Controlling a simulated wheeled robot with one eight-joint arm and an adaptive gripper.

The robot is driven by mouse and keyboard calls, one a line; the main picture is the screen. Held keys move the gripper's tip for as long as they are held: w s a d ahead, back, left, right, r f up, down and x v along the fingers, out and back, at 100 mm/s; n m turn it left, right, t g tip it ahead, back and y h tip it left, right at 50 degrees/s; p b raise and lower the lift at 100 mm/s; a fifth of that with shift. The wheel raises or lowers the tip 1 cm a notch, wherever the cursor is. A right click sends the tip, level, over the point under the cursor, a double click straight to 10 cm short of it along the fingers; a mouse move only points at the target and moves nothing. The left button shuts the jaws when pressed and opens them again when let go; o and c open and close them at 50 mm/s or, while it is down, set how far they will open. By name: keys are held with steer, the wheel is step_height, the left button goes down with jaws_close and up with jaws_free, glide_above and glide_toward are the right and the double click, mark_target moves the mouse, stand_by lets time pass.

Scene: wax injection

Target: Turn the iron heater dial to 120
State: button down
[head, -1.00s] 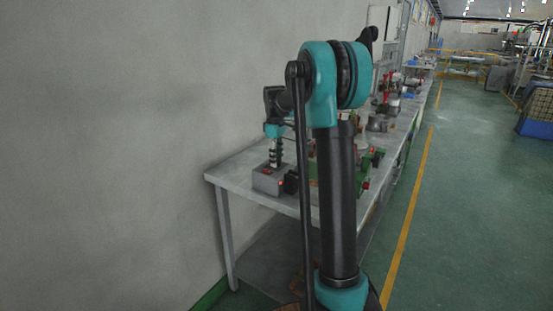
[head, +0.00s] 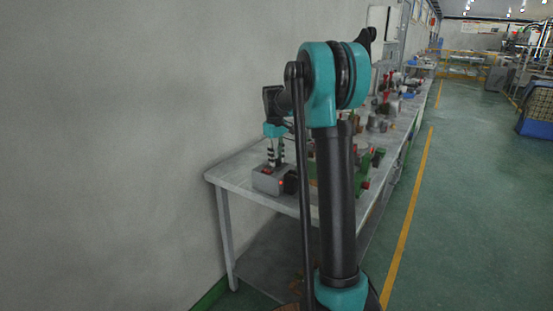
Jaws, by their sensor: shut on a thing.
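The iron heater appears to be the small grey box (head: 268,180) with red parts on the near left end of the table. Its dial is too small to make out and is covered by my gripper. My gripper (head: 274,161) points down from the teal and black wrist and meets the top of the box. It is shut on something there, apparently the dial. The dial's number cannot be read from this view. My arm's upright link hides the area to the right of the box.
The long grey table (head: 232,180) runs away along the wall, with several green, red and metal devices further back. A green device (head: 376,157) stands behind my arm link. The green floor (head: 470,220) to the right of the yellow line is clear.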

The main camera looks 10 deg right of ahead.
steer(key=m, duration=0.6)
steer(key=shift+m, duration=0.3)
stand_by(0.5)
steer(key=c, duration=1.2)
jaws_free()
steer(key=shift+r, duration=0.15)
steer(key=r, duration=1.1)
steer(key=shift+a+r, duration=0.3)
steer(key=shift+r, duration=0.1)
steer(key=s+f+t, duration=0.1)
steer(key=s+f, duration=0.7)
steer(key=s, duration=0.4)
steer(key=s+f+t, duration=0.1)
steer(key=s+f, duration=0.8)
steer(key=s, duration=0.2)
steer(key=s+f+t, duration=0.1)
steer(key=s+f, duration=0.8)
steer(key=s, duration=0.3)
steer(key=shift+s+f+t+y, duration=0.15)
steer(key=shift+s+t+y, duration=0.15)
steer(key=shift+s+t, duration=0.1)
